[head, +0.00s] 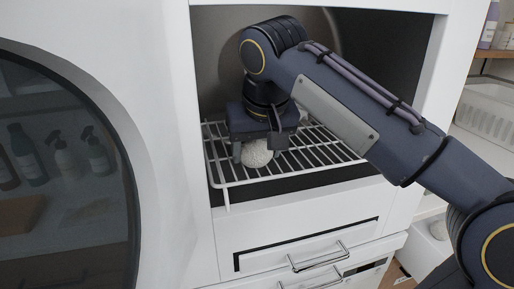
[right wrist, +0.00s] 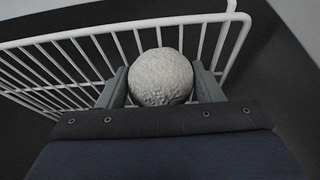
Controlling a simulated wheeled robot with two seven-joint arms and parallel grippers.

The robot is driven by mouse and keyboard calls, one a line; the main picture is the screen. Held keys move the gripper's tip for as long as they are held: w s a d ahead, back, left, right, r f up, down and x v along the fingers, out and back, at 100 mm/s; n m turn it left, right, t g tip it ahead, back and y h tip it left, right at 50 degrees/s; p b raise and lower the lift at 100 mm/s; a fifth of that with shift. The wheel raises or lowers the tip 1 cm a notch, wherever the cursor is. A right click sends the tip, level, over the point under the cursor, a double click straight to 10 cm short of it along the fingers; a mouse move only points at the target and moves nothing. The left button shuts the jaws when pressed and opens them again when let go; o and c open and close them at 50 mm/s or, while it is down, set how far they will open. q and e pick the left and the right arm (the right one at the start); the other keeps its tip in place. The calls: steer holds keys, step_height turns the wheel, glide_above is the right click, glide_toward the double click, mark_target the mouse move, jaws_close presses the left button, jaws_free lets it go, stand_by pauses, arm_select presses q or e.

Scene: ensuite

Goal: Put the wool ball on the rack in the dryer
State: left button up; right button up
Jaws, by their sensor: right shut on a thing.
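The wool ball (head: 257,153) is pale grey-white and textured. It sits between the fingers of my right gripper (head: 258,150), which is shut on it. The right wrist view shows the ball (right wrist: 160,77) with one finger on each side. The white wire rack (head: 325,150) spans the opening of the dryer (head: 203,60), and the ball is over its front left part. The rack's bars (right wrist: 65,62) show behind the ball in the right wrist view. I cannot tell whether the ball touches the bars. My left gripper is out of view.
A large round dark glass door (head: 65,190) fills the left. Below the opening is a white drawer front with a metal handle (head: 320,256). A white basket (head: 487,112) and bottles stand on shelves at the right. The rack's right side looks empty.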

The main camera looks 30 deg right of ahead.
steer(key=shift+s+r, duration=0.1)
steer(key=shift+f, duration=0.2)
steer(key=o, duration=1)
steer(key=shift+c, duration=0.2)
steer(key=shift+r, duration=0.55)
steer(key=s+a, duration=0.3)
steer(key=s, duration=0.9)
steer(key=shift+a+r, duration=0.15)
steer(key=shift+r, duration=0.05)
